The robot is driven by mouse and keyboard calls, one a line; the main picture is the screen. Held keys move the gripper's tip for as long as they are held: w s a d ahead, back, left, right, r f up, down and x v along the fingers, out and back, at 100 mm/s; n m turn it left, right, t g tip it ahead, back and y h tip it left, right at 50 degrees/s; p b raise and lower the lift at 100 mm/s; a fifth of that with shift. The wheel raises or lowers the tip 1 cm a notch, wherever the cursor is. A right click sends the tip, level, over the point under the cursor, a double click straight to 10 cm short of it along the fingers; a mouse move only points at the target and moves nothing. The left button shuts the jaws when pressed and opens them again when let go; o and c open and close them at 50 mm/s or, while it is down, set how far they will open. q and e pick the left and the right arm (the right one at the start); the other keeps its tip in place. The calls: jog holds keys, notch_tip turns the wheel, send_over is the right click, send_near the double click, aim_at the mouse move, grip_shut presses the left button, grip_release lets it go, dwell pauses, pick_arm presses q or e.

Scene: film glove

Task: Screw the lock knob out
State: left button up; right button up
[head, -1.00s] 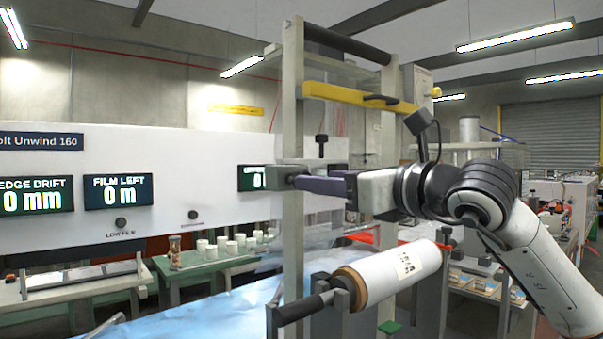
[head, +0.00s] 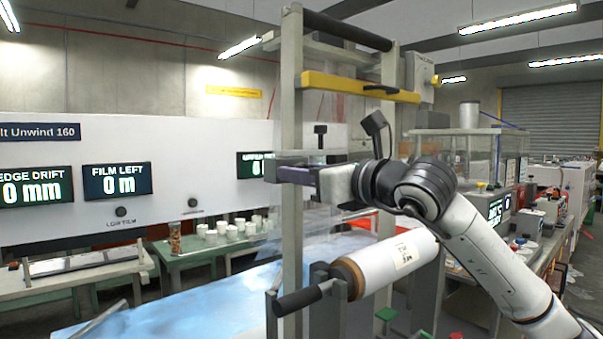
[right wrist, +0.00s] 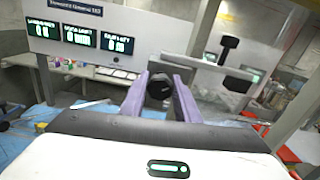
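The lock knob (right wrist: 160,88) is a dark, faceted knob. In the right wrist view it sits between the two purple fingers of my right gripper (right wrist: 160,84), and both fingers appear to touch its sides. In the head view my right gripper (head: 312,179) reaches in from the right, level, with its fingertips at the grey block (head: 290,174) on the upright post. The knob itself is hidden there by the fingers and the block. My left gripper is not in view.
A white film roll (head: 400,262) with a black handle lies below my right arm. A yellow bar (head: 350,86) crosses the frame above. A black T-shaped knob (head: 320,130) stands behind the post. A white display panel (head: 200,165) stands at left.

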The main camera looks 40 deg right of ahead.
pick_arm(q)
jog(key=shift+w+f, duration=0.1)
pick_arm(e)
jog(key=shift+n, duration=0.3)
jog(key=shift+n+b, duration=0.35)
jog(key=shift+n, duration=0.15)
jog(key=n, duration=0.3)
jog(key=shift+n+b, duration=0.3)
jog(key=shift+b, duration=0.1)
jog(key=n, duration=0.4)
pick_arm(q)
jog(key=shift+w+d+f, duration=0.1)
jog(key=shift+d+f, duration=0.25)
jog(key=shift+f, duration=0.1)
pick_arm(e)
jog(key=shift+n, duration=1.3)
pick_arm(q)
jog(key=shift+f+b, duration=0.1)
jog(key=shift+b, duration=0.2)
pick_arm(e)
jog(key=o, duration=1.1)
jog(key=shift+c, duration=0.2)
